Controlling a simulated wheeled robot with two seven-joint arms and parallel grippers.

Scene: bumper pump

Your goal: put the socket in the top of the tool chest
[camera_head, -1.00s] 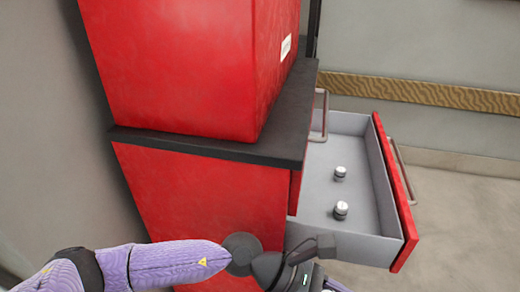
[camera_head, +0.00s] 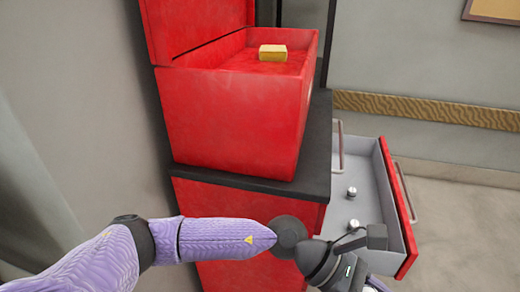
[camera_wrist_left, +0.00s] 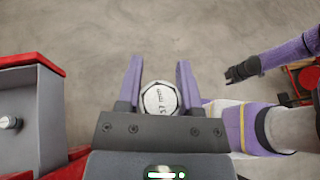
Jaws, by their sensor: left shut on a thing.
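The red tool chest (camera_head: 235,125) stands on a dark slab above a red cabinet in the head view. Its lid (camera_head: 195,25) is raised, and the top compartment is open. My left gripper (camera_wrist_left: 158,85) is shut on a socket (camera_wrist_left: 160,98), whose round metallic end shows between the fingers in the left wrist view.
A yellow block (camera_head: 273,53) lies in the chest top. A wall stands close on the left. Floor is clear to the right.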

